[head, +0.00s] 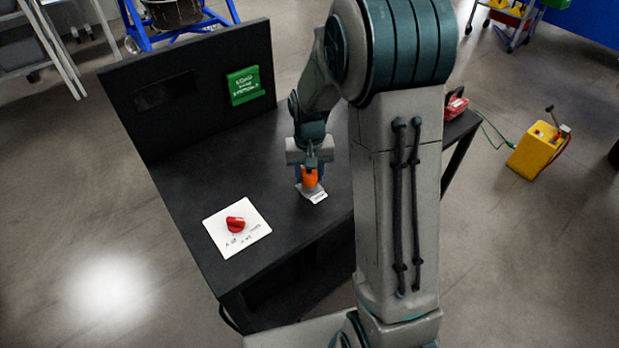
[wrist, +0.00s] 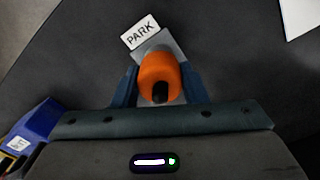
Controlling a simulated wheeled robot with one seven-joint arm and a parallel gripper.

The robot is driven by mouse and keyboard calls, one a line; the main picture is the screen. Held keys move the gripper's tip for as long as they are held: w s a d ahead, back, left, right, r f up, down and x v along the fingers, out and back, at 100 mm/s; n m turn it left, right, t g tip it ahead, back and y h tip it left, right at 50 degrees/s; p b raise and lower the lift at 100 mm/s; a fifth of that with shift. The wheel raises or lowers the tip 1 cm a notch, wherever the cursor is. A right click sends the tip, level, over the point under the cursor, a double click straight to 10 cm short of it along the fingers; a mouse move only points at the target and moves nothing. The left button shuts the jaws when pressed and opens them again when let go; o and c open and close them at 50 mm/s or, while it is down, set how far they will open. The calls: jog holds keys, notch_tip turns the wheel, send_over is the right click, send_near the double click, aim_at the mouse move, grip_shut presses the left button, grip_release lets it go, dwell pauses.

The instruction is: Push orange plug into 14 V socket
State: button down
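The orange plug (head: 310,181) stands at a small grey holder (wrist: 165,43) with a white label reading PARK (wrist: 139,33). My gripper (head: 310,178) points down over the plug. In the wrist view the plug (wrist: 159,75) sits between the two fingers of my gripper (wrist: 160,85), with a black round part facing the camera. The fingers lie close along both sides of it; whether they press on it I cannot tell. No socket that I can read as 14 V shows. A blue box (wrist: 36,134) with a small white label is partly in the wrist view at left.
A white plate (head: 222,241) with a red knob (head: 235,224) lies on the dark table (head: 185,190). A green sign (head: 243,85) is on the black back panel (head: 190,90). My arm hides the table's middle right. A red device (head: 456,104) sits beyond; a yellow box (head: 538,149) stands on the floor.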

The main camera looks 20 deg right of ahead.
aim_at(310, 171)
jog(key=shift+r, duration=0.15)
jog(key=shift+r+p, duration=0.35)
jog(key=shift+r, duration=0.25)
jog(key=shift+r+p, duration=1.1)
jog(key=shift+r, duration=0.25)
